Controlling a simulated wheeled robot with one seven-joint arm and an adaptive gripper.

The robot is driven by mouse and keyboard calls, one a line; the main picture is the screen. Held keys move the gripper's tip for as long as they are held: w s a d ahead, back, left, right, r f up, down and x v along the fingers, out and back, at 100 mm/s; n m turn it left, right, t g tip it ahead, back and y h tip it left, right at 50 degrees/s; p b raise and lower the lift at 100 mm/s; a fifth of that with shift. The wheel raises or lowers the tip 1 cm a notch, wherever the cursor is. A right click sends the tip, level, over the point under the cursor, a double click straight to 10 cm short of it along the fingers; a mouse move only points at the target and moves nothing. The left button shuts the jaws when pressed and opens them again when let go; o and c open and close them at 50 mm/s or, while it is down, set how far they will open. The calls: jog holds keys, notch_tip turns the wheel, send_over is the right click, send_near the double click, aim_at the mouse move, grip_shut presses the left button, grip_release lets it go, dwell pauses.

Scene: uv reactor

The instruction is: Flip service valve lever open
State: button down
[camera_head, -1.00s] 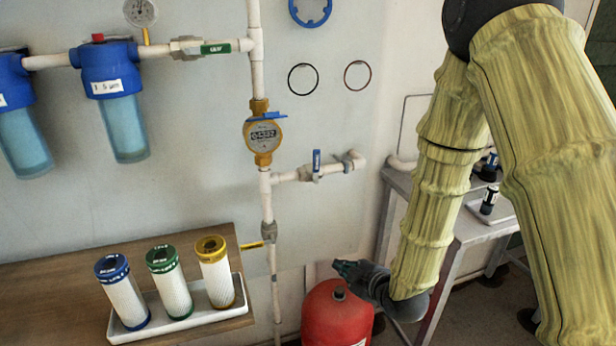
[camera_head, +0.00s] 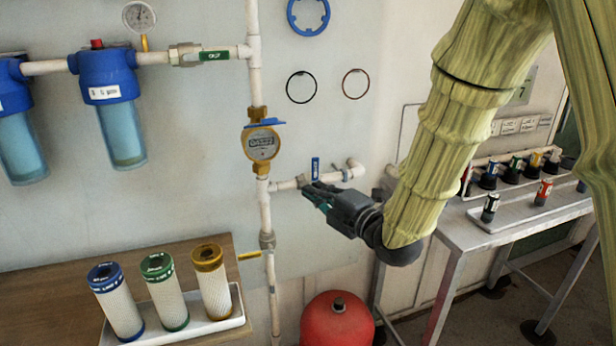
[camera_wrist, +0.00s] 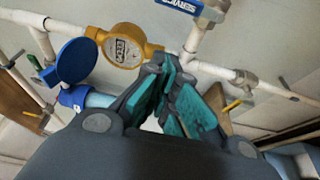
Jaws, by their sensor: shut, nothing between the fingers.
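The service valve lever (camera_head: 315,168) is a small blue handle standing upright on the white side branch to the right of the meter. In the wrist view the blue lever (camera_wrist: 193,7) carries a white SERVICE label and lies at the top edge, partly cut off. My gripper (camera_head: 308,190) is shut and empty, its dark and teal fingers just below the lever in the head view, hiding part of the valve body and pipe. In the wrist view my gripper (camera_wrist: 170,68) points toward the pipes, with a visible gap between fingertips and lever.
The brass meter (camera_head: 262,143) with its blue lid sits left of the lever on the vertical pipe. A yellow lever (camera_head: 250,255) is lower down. A red tank (camera_head: 338,318) stands below, a metal table (camera_head: 470,235) at right, and filter cartridges (camera_head: 163,290) at lower left.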

aim_at(315, 172)
jog(key=w+a+p, duration=0.2)
jog(key=w, duration=0.7)
jog(key=shift+a+p, duration=0.15)
jog(key=shift+p, duration=0.2)
jog(key=shift+w, duration=0.1)
dwell(0.4)
